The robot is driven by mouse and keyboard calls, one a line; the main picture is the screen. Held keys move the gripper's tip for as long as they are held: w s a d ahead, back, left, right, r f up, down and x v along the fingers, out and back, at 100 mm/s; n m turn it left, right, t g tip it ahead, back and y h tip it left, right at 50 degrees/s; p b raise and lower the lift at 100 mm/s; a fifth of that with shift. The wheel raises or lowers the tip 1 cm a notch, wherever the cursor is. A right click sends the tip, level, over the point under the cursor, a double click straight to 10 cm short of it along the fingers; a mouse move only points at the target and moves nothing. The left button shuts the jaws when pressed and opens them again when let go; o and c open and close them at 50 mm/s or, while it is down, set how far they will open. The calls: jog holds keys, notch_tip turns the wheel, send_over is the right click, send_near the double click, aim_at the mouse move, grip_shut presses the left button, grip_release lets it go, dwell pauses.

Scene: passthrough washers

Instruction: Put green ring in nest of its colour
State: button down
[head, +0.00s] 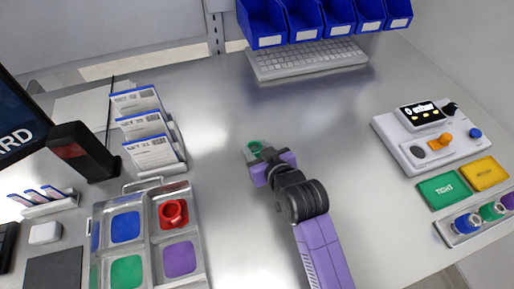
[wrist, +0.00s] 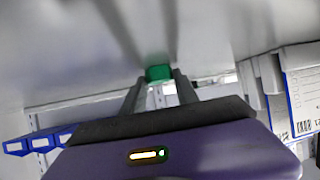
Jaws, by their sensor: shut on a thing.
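The green ring (head: 254,146) is at the tip of my gripper (head: 258,155), over the middle of the metal table. In the wrist view the green ring (wrist: 158,73) sits between the two dark fingers of my gripper (wrist: 160,82), which are shut on it. I cannot tell how high it is above the table. The metal tray (head: 148,238) at the lower left has coloured nests. Its green nest (head: 127,271) is at the front left and looks empty. My gripper is to the right of and beyond the tray.
The tray's red nest holds a red ring (head: 173,212); the blue nest (head: 125,227) and purple nest (head: 180,259) look empty. Card holders (head: 150,135) and a dark scanner-like device (head: 84,152) stand behind the tray. A control box (head: 430,138) is at right. The table's middle is clear.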

jog(key=c, duration=0.9)
grip_release()
jog(key=shift+r, duration=0.25)
jog(key=shift+s+d, duration=0.15)
jog(key=shift+s, duration=0.15)
jog(key=v, duration=1.1)
jog(key=shift+s+r+b, duration=0.1)
jog(key=shift+r+b, duration=0.05)
jog(key=shift+b, duration=0.2)
jog(key=shift+d, duration=0.1)
